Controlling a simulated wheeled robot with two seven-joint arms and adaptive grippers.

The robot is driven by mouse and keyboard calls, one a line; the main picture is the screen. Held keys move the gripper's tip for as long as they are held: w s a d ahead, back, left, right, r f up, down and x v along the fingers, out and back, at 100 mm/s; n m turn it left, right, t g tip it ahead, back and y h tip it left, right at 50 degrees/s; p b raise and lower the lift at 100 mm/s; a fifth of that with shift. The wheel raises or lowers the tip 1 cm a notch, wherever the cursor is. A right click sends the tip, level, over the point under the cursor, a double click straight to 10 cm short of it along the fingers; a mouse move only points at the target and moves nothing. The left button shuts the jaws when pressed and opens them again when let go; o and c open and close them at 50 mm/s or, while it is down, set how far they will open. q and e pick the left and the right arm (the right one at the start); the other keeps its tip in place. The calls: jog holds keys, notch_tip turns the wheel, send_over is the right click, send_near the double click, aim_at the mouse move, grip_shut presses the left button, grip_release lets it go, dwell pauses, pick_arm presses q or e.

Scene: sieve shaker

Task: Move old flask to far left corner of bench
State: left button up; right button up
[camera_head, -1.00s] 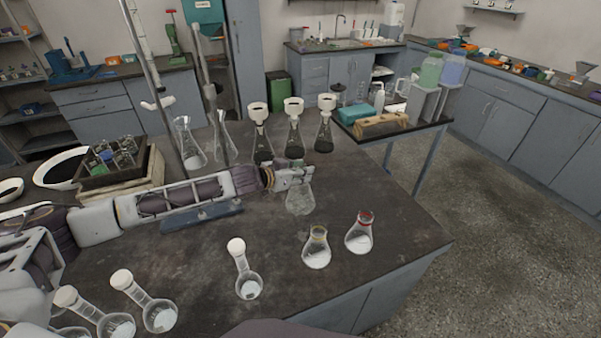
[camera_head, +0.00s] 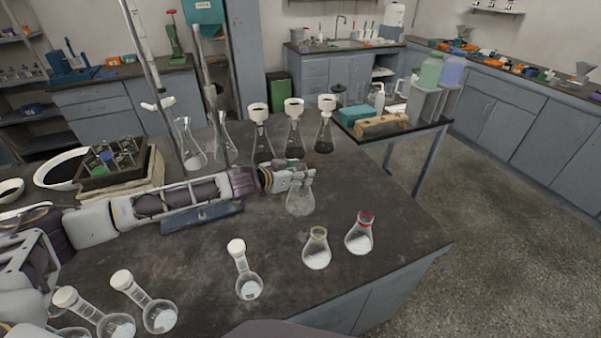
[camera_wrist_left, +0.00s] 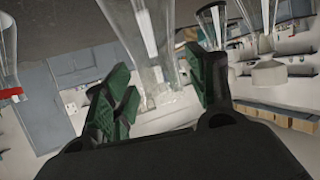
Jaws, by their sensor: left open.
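A clear, cloudy-looking conical flask (camera_head: 300,200) stands on the dark bench (camera_head: 390,205) in the head view. No label shows which flask is the old one. My left gripper (camera_head: 302,174) is at this flask's neck and hides its top. In the left wrist view, clear glass (camera_wrist_left: 152,65) shows between the spread green-padded fingers of my left gripper (camera_wrist_left: 165,88). The gripper is open and does not grip the glass. My right gripper is not in view.
Several funnel-topped flasks (camera_head: 295,140) stand behind the gripper. A yellow-ringed flask (camera_head: 317,254) and a red-ringed flask (camera_head: 359,238) stand in front. White-stoppered flasks (camera_head: 248,284) stand at the front left. Upright rods (camera_head: 212,100) rise behind my left arm.

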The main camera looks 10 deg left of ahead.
pick_arm(q)
jog(key=shift+v, duration=1.1)
jog(key=v, duration=0.9)
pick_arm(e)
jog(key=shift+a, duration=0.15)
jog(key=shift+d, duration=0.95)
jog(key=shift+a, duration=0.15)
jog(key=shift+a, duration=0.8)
